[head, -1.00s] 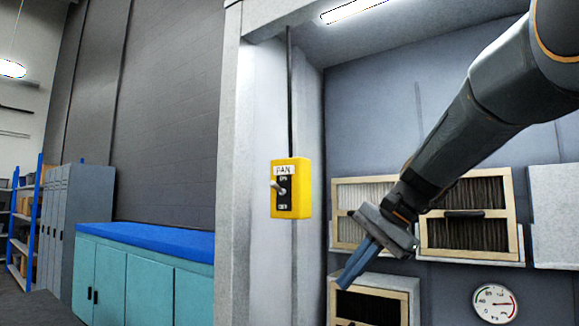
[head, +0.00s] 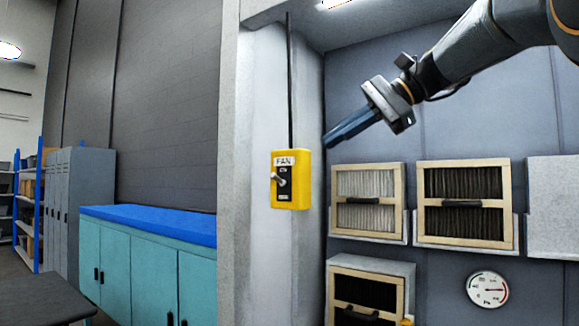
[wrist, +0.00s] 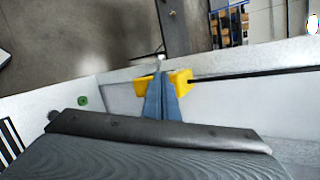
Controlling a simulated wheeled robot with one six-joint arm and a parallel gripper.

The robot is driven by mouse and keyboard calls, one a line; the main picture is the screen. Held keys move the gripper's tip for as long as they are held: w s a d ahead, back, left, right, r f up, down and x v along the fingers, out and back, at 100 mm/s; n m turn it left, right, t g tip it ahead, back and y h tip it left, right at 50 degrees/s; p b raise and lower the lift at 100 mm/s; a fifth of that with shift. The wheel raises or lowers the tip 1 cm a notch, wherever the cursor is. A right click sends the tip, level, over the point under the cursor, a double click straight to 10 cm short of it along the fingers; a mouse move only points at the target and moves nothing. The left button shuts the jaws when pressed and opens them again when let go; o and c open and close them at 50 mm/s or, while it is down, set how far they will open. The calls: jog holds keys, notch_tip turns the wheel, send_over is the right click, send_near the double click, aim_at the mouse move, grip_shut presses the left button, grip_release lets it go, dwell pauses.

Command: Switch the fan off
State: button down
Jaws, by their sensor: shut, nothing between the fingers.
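The yellow fan switch box (head: 291,180) hangs on the pale pillar in the head view, with a FAN label and a toggle lever (head: 278,178) on its black plate. The lever looks tilted somewhat, but I cannot read the small markings by it. My gripper (head: 327,143) is shut and empty, up and to the right of the box, pointing down and left. In the wrist view the blue fingers (wrist: 157,75) overlap the yellow box (wrist: 180,80) and hide its middle. The lever tip (wrist: 160,57) shows just past the fingertips. I see no clear contact.
A dark conduit (head: 289,80) runs up from the box. Framed filters (head: 367,235) stand on shelves at the right, above a round gauge (head: 487,290). A teal cabinet with a blue top (head: 150,222) is at the left. The space before the box is free.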

aim_at(289, 167)
jog(key=p+x, duration=0.3)
jog(key=x, duration=0.9)
jog(key=shift+w+a+f+p, duration=0.1)
jog(key=shift+a+f+p, duration=0.05)
jog(key=shift+a+p, duration=0.15)
